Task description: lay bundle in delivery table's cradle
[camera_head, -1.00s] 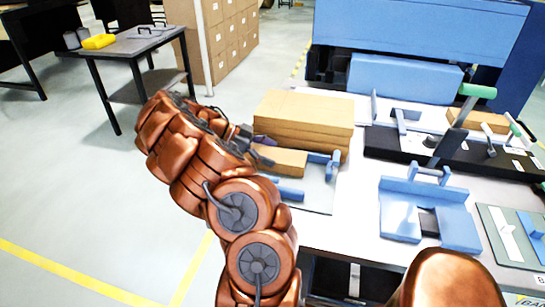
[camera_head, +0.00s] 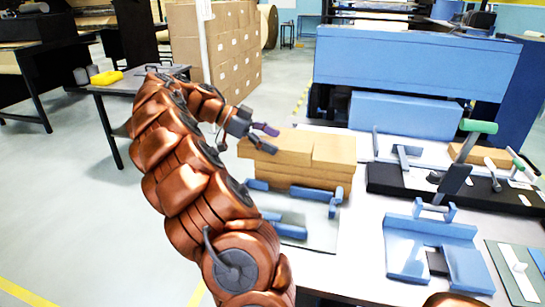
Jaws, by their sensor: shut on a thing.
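My gripper (camera_head: 264,138) is shut on a brown kraft bundle (camera_head: 272,147) and holds it above the blue jig (camera_head: 290,222) on the grey board. The bundle overlaps the left part of a brown stack (camera_head: 333,152) behind it, so its outline is hard to separate. A blue cradle-like fixture (camera_head: 432,240) with raised walls stands on the white table at the right. I cannot tell which table is the delivery table.
A dark side table (camera_head: 130,82) with a yellow object (camera_head: 106,78) stands at the left. A green-handled lever (camera_head: 478,127) and black base (camera_head: 400,180) are at the right. A large blue machine (camera_head: 415,65) stands behind. The floor at left is clear.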

